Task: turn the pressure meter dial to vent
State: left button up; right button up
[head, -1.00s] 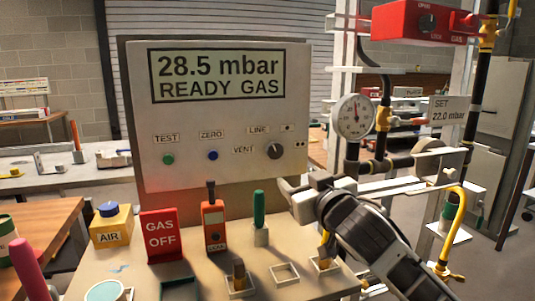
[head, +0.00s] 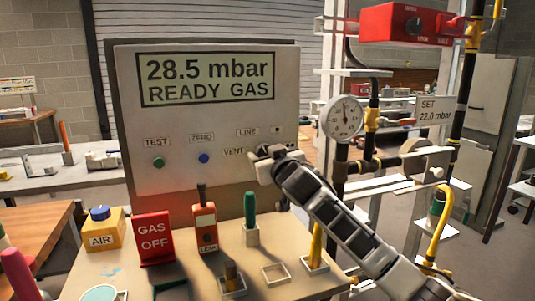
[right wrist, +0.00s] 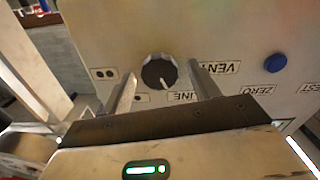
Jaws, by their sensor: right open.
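The pressure meter panel (head: 215,185) stands upright; its display (head: 208,80) reads 28.5 mbar READY GAS. The black dial (right wrist: 159,72) shows in the right wrist view, its white mark pointing down, nearer the LINE label (right wrist: 182,97) than the VENT label (right wrist: 219,68). My right gripper (right wrist: 162,70) is open, with one finger on each side of the dial. Contact cannot be told. In the head view the right gripper (head: 265,160) hides the dial, beside the VENT label (head: 233,153). My left gripper is out of view.
Below the panel, a bench holds a yellow AIR block (head: 102,232), a red GAS OFF sign (head: 154,240), an orange handheld device (head: 205,228) and a green-handled tool (head: 250,218). A round gauge (head: 343,117) and pipes stand to the right. TEST and ZERO buttons sit left of the dial.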

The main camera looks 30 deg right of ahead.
jog(key=shift+w, duration=0.15)
jog(key=c, duration=1)
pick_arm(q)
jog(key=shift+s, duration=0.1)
